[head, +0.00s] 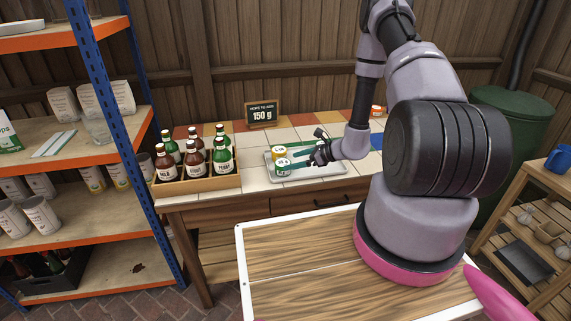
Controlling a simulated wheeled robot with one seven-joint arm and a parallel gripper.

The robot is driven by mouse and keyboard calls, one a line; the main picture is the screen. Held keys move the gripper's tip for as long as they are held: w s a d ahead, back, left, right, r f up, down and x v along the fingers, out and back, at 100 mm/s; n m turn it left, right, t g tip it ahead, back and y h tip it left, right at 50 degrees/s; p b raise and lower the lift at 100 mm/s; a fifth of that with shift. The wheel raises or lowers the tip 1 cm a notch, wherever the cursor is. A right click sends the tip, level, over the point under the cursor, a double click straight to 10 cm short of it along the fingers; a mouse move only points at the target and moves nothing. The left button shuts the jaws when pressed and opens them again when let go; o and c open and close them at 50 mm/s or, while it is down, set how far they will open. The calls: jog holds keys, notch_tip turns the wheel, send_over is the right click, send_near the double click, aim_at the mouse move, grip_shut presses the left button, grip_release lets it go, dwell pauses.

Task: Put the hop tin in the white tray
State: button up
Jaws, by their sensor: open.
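The white tray (335,168) lies on the tiled table. Two small tins stand at its left end: one with a yellow lid (280,151) at the back, and a pale one with a green band (282,168) in front. Both appear to be inside the tray. Their labels are too small to read, so I cannot tell which is the hop tin.
A wooden crate (198,187) of bottles stands left of the tray. A small orange container (376,111) is at the back right. Shelves (75,155) stand at the left. Tiles between crate and tray are clear.

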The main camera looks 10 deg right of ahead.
jog(key=v, duration=0.6)
jog(key=s+a+r+n+g, duration=0.2)
jog(key=r+n, duration=0.2)
jog(key=r, duration=0.5)
jog(key=s+a+r+n+g, duration=0.1)
jog(key=s+a+r+n, duration=0.2)
jog(key=r, duration=0.7)
jog(key=s+a+r+n+g, duration=0.1)
jog(key=a+r+n+g, duration=0.1)
jog(key=r+n, duration=0.5)
jog(key=s+d+r+n+t+h, duration=0.2)
jog(key=s+r+n+h, duration=0.1)
jog(key=s+r, duration=0.6)
jog(key=s+d+r+n+t+h, duration=0.2)
jog(key=s+r+n+h, duration=0.2)
jog(key=s+r, duration=0.4)
notch_tip(320, 180, up, 3)
jog(key=shift+s+d+r+t+h, duration=0.2)
jog(key=shift+s+d+t+h, duration=0.1)
jog(key=shift+s+t+h, duration=0.1)
